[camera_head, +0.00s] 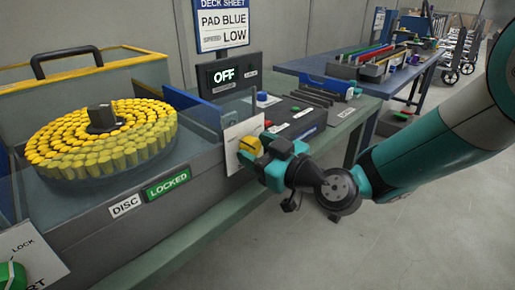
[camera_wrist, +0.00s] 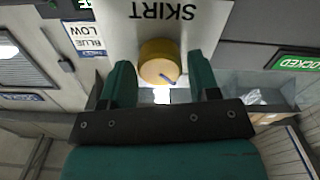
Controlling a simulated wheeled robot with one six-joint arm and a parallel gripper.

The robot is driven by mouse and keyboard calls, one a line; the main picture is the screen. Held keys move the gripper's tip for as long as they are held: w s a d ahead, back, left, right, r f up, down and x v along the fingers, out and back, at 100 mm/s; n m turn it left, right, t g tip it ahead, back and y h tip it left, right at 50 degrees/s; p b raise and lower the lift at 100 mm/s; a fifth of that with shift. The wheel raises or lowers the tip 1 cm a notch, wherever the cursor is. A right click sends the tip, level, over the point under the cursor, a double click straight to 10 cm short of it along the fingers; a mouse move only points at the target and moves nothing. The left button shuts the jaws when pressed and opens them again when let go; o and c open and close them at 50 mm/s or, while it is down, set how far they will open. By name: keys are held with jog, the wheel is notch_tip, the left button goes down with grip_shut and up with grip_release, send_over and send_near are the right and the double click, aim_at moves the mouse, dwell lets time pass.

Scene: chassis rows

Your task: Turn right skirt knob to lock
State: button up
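The right skirt knob (camera_head: 249,146) is yellow and sits on a white plate (camera_head: 236,160) on the front of the grey machine. In the wrist view the yellow knob (camera_wrist: 160,58) shows a blue mark on its face, and its plate (camera_wrist: 205,25) reads SKIRT upside down. My gripper (camera_head: 264,156) is at the knob in the head view. In the wrist view my gripper (camera_wrist: 162,72) is open, with one green finger on each side of the knob and narrow gaps visible; contact cannot be told. A green knob (camera_head: 12,275) on another plate, marked LOCK, is partly cut off at lower left.
A disc of yellow pieces (camera_head: 102,140) lies above green LOCKED sign (camera_head: 167,187). A display (camera_head: 223,75) reads OFF under a deck sheet (camera_head: 222,22) reading pad blue, speed low. A blue table (camera_head: 345,69) stands behind. The floor (camera_head: 400,230) at right is clear.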

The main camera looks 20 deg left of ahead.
jog(key=c, duration=0.6)
jog(key=m+b, duration=0.1)
jog(key=m, duration=0.2)
jog(key=shift+m, duration=0.4)
jog(key=m, duration=0.4)
jog(key=shift+w+r+m, duration=0.1)
jog(key=shift+m, duration=0.2)
jog(key=m+p, duration=0.1)
jog(key=m, duration=0.3)
jog(key=shift+m, duration=0.3)
jog(key=shift+d+m+p, duration=0.1)
jog(key=shift+m+p, duration=0.9)
jog(key=shift+m, duration=1.1)
jog(key=shift+w, duration=0.1)
